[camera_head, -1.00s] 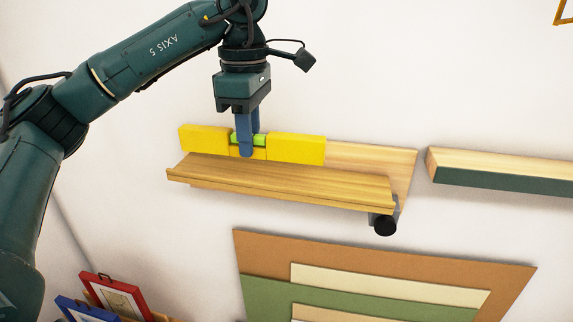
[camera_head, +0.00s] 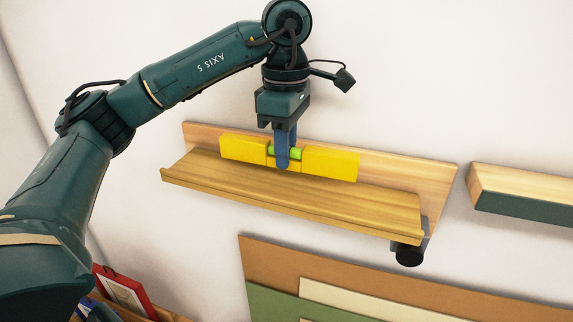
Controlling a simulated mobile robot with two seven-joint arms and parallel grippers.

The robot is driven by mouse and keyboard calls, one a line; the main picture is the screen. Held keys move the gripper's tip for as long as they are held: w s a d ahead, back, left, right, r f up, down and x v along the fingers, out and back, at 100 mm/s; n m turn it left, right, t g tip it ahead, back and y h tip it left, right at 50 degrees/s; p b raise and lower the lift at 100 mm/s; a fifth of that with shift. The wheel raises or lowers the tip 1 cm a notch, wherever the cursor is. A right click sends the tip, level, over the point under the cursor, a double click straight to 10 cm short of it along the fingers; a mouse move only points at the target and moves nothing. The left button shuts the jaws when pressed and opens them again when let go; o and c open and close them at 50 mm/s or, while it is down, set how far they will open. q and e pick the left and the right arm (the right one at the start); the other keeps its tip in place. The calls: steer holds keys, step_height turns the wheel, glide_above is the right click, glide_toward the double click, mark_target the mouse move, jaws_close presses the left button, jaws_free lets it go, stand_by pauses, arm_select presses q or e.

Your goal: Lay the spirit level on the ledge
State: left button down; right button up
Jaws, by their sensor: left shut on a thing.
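The yellow spirit level (camera_head: 330,163), with a green vial at its middle, is held lengthwise along the wooden ledge (camera_head: 240,188). My left gripper (camera_head: 283,162) points down and its blue fingers are shut on the middle of the level. The level is in front of the ledge's back board, over the rear of the shelf. I cannot tell whether its underside touches the shelf. My right gripper is not in view.
A black round knob (camera_head: 409,256) on a bracket is at the ledge's right end. Another shelf with a dark green front (camera_head: 525,205) is on the wall to the right. Flat brown and green boards (camera_head: 300,262) are below. A red frame (camera_head: 125,290) stands at lower left.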

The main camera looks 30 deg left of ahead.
arm_select(q)
step_height(320, 180, down, 2)
steer(key=shift+f, duration=0.7)
steer(key=c, duration=1.3)
jaws_free()
steer(key=shift+o, duration=0.2)
steer(key=shift+r, duration=0.55)
step_height(320, 180, up, 12)
steer(key=p, duration=0.3)
steer(key=shift+f, duration=0.25)
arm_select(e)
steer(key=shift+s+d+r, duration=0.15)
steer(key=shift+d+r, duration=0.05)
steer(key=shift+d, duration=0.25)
